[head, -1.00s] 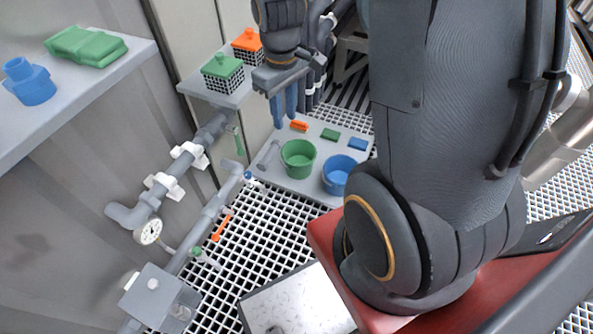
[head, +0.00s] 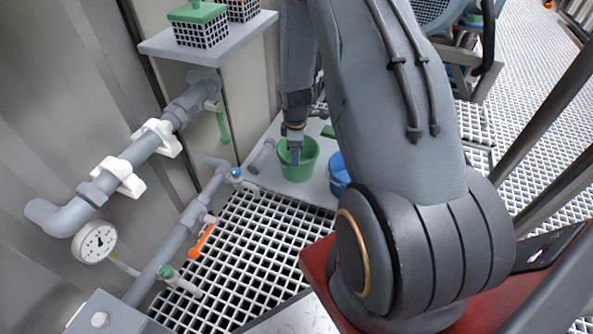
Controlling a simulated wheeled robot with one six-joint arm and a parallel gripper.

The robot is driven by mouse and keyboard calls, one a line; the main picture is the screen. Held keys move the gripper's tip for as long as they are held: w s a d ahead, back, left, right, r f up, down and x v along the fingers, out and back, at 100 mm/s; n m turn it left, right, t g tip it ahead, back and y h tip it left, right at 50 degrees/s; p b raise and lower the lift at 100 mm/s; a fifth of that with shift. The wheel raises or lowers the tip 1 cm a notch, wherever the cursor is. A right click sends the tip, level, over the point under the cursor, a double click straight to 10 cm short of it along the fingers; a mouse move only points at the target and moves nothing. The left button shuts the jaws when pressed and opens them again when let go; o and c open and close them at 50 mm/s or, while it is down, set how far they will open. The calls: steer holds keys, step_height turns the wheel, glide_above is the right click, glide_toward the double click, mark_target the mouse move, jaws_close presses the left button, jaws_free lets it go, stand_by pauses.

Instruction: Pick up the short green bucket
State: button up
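The short green bucket (head: 299,170) stands upright on a low grey shelf in the middle of the head view. My arm hides part of the area behind the bucket.
A blue bucket (head: 339,173) stands right of the green one, partly hidden by my arm. A grey pipe with an orange-handled valve (head: 200,241) and a pressure gauge (head: 95,242) runs along the left wall. A shelf with a green-lidded basket (head: 200,25) is above. White grating (head: 250,260) lies in front.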

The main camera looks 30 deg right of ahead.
mark_target(296, 177)
steer(key=shift+w+d+f+b, duration=0.15)
steer(key=shift+f+b, duration=0.6)
steer(key=shift+f, duration=0.7)
steer(key=shift+w+d+f+b, duration=0.15)
steer(key=shift+f+b, duration=0.6)
steer(key=shift+f, duration=0.7)
steer(key=shift+w+f+b, duration=0.15)
steer(key=shift+f+b, duration=0.6)
steer(key=shift+f, duration=0.7)
steer(key=shift+r, duration=0.1)
jaws_close()
